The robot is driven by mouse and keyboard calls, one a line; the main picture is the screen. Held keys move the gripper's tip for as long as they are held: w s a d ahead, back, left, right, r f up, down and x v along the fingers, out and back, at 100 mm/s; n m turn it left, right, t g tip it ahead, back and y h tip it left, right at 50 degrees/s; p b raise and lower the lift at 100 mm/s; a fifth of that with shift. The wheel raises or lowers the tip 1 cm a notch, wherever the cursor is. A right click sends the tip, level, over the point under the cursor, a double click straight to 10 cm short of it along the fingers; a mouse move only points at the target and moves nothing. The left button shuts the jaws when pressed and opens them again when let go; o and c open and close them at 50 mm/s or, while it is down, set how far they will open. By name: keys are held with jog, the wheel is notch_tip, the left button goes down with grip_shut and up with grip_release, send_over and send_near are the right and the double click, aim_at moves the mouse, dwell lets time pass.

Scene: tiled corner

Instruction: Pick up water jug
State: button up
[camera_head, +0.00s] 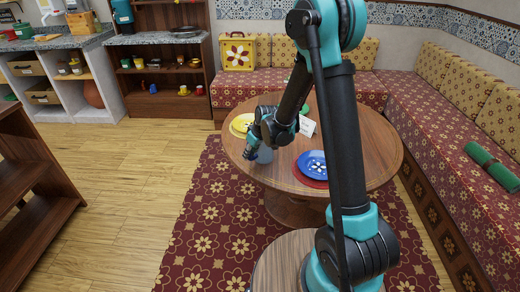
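A small grey-blue vessel (265,155) stands near the left edge of the round wooden table (365,150), partly hidden behind my gripper. It may be the water jug, but it is too small and covered to be sure. My gripper (250,154) is at the table's left edge, right beside the vessel in the picture. Its fingers are small and dark, and I cannot tell whether they are open or touch the vessel.
A yellow plate (240,124) and a blue plate on a red one (313,163) lie on the table, near a white card (307,126). A cushioned bench (425,130) wraps behind and right. A wooden shelf (35,185) stands left; the wooden floor (130,190) between is clear.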

grip_shut()
jog(key=shift+r, duration=0.2)
dwell(0.6)
notch_tip(320, 180, up, 20)
jog(key=shift+f, duration=0.25)
dwell(1.2)
dwell(0.3)
